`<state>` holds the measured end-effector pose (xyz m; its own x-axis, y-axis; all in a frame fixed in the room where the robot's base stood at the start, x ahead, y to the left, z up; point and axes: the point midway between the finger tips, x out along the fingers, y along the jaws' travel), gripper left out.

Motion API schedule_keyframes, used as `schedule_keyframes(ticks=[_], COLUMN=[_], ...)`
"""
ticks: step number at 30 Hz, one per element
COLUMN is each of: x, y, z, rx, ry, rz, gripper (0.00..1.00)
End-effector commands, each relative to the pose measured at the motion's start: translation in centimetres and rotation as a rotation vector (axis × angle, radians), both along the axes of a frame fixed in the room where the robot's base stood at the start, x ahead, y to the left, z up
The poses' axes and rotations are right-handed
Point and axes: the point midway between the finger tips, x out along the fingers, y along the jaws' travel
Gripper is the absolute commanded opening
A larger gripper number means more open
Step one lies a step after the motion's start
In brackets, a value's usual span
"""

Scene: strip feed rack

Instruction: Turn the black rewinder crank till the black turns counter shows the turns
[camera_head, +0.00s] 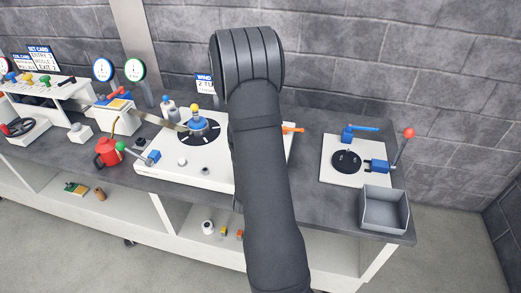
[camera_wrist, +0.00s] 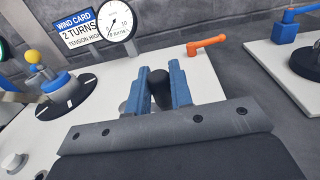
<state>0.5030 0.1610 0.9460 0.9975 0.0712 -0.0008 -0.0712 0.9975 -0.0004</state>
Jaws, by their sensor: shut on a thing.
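In the wrist view my gripper (camera_wrist: 161,80) has its two blue fingers on either side of an upright black knob (camera_wrist: 160,92), which looks like the handle of the black rewinder crank, and is shut on it. The rest of the crank is hidden behind the gripper body. A round white dial with a black rim (camera_wrist: 117,23), apparently the turns counter, stands behind the white panel; its small lettering is hard to read. The blue wind card (camera_wrist: 78,29) beside it reads 2 TURNS, TENSION HIGH. In the head view my arm hides the gripper, crank and dial.
An orange lever (camera_wrist: 206,44) stands right of the gripper. A blue hub with a yellow knob (camera_wrist: 36,65) sits on a black disc to the left. In the head view, a grey bin (camera_head: 384,209) and a red-knobbed lever (camera_head: 408,134) are at the right.

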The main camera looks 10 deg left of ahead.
Motion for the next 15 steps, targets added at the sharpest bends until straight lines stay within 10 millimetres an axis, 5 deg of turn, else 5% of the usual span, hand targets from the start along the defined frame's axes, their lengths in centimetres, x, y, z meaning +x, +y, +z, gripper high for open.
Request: schedule_keyframes(ticks=[11,12,15], x=[0.10,0.10,0.09], y=[-0.03,-0.03,-0.02], z=[0.07,0.07,0.06], rx=[0.000,0.001,0.000], ry=[-0.002,-0.002,-0.002], rz=[0.002,0.002,0.002], gripper=[0.00,0.24,0.40])
